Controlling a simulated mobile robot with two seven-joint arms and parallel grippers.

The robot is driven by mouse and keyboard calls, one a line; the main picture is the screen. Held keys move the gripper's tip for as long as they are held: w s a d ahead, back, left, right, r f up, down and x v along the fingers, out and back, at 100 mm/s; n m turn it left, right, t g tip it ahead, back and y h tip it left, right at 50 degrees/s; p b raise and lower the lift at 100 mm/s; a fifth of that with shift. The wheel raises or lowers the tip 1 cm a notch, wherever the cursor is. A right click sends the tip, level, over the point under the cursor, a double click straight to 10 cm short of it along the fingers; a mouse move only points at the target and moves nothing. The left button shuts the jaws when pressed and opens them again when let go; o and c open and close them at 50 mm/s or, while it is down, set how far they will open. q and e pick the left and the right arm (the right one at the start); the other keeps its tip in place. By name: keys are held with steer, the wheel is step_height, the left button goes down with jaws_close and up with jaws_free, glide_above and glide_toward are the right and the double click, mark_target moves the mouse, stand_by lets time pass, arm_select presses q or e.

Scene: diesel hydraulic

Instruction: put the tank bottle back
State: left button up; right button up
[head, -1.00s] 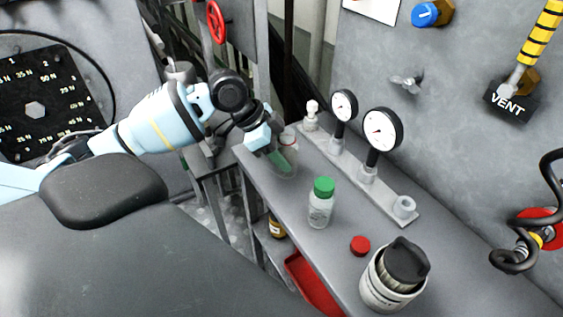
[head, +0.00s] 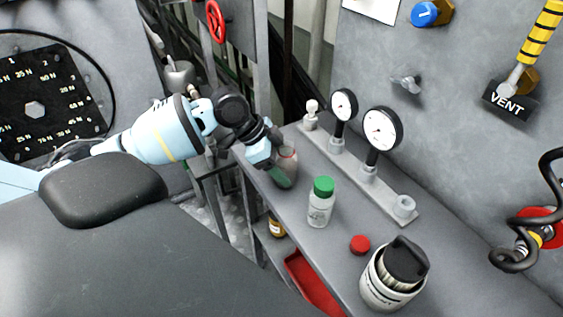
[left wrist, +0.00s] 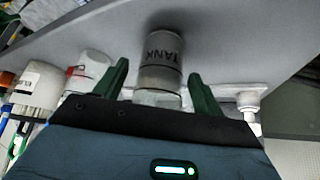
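The tank bottle (head: 291,158), a clear jar with a dark TANK label, stands on the grey bench near its far left corner. In the head view my left gripper (head: 282,179) partly hides it. In the left wrist view the tank bottle (left wrist: 160,76) is between the two green fingers of my left gripper (left wrist: 158,71). The fingers are spread, with a visible gap on each side of the bottle. A red cap (head: 360,244) lies loose on the bench. My right gripper is not in view.
A bottle with a green cap (head: 321,204) stands near the tank bottle. A gauge rail (head: 366,183) runs along the bench's back. A red tray (head: 314,287) and a brown bottle (head: 276,226) are below.

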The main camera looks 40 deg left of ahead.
arm_select(q)
steer(key=v, duration=1.2)
